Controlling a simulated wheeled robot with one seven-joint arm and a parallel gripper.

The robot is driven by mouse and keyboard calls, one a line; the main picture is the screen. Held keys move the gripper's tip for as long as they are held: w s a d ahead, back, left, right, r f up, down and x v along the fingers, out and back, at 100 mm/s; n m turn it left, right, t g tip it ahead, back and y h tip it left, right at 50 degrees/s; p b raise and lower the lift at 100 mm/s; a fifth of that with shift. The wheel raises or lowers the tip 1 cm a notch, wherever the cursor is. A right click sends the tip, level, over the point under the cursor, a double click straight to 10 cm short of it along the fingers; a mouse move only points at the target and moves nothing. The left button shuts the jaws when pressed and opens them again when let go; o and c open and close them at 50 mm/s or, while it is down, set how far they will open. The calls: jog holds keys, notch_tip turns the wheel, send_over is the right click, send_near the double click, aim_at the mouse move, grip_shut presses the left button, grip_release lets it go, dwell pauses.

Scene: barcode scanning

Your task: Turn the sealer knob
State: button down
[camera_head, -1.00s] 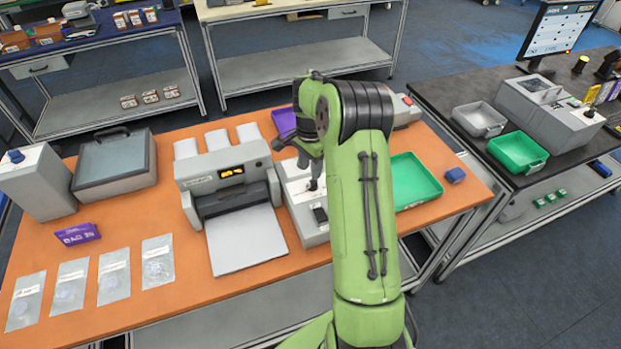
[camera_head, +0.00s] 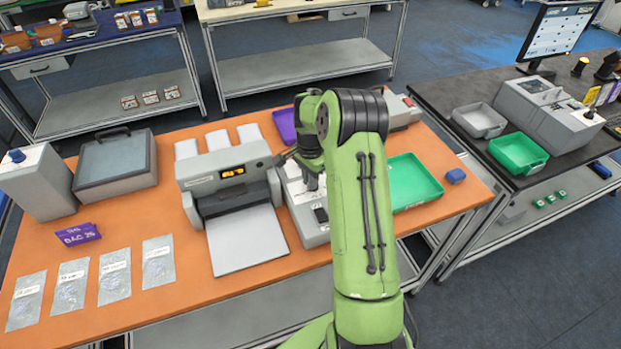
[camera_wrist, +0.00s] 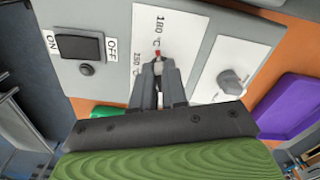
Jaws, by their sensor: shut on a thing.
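The sealer panel is a pale grey box (camera_head: 313,232) on the orange table in the head view, partly behind my arm. My gripper (camera_wrist: 158,70) is shut on the sealer knob (camera_wrist: 157,54) beside these marks. Only a small red-marked part of the knob shows; the fingers hide the rest. A second grey knob (camera_wrist: 232,82) on another white label stands apart, right of the fingers. In the head view my gripper (camera_head: 314,182) is down at the panel.
A black ON/OFF switch (camera_wrist: 80,46) is left of the fingers. The grey sealing machine (camera_head: 222,178) with its lit display stands left of the panel. A green tray (camera_head: 415,182) is right of my arm, and a purple tray (camera_head: 284,122) is behind the panel.

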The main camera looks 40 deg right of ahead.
jog(key=n, duration=0.3)
jog(key=n+b, duration=0.1)
jog(key=n, duration=0.2)
jog(key=shift+s+d+n, duration=0.15)
jog(key=shift+s+n, duration=0.05)
jog(key=shift+n, duration=0.2)
jog(key=n, duration=0.3)
jog(key=shift+s+d, duration=0.1)
jog(key=shift+d+n+b, duration=0.1)
jog(key=shift+n+b, duration=0.2)
jog(key=shift+n, duration=1.8)
jog(key=c, duration=1.2)
grip_release()
jog(key=shift+o, duration=0.2)
